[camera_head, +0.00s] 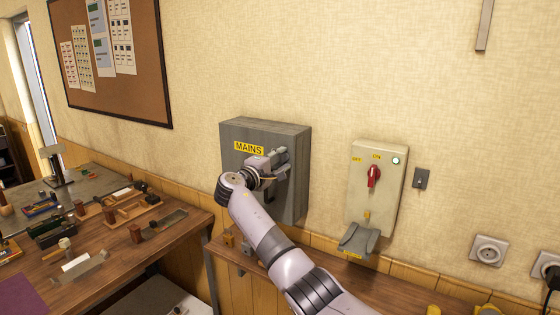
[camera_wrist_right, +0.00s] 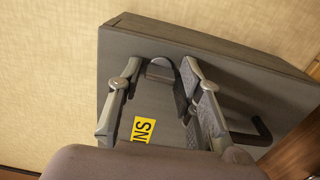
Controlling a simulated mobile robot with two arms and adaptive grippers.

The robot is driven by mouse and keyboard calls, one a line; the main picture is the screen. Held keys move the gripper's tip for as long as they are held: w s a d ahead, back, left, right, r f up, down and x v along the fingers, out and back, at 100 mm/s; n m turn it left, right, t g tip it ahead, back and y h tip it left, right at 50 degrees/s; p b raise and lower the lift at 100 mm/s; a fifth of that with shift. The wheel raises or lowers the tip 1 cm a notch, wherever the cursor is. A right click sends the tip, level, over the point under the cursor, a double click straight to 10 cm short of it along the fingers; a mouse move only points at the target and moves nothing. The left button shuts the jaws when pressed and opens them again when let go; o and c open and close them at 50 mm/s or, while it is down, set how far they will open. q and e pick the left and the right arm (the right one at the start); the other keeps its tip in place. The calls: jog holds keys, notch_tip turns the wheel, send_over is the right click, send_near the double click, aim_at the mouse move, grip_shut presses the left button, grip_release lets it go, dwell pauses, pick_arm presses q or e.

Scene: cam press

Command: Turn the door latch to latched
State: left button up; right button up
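A grey box labelled MAINS (camera_head: 240,182) hangs on the wall; its door face also shows in the right wrist view (camera_wrist_right: 115,75). My right gripper (camera_head: 282,158) is at the front of this box. In the right wrist view its two fingers (camera_wrist_right: 160,66) are spread apart, with a small dark grey latch piece (camera_wrist_right: 160,70) between or just beyond their tips. Contact and the latch's angle cannot be told. A black bar handle (camera_wrist_right: 262,132) sits farther right on the box. In the head view my gripper hides the latch. My left gripper is out of view.
A cream switch box (camera_head: 393,185) with a red knob (camera_head: 374,176) and a lit lamp is on the wall to the right. A workbench (camera_head: 180,230) with tools and wooden blocks stands at the left. A wooden ledge (camera_head: 400,290) runs below the boxes.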

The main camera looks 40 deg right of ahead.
jog(key=shift+o, duration=1)
jog(key=v, duration=1.2)
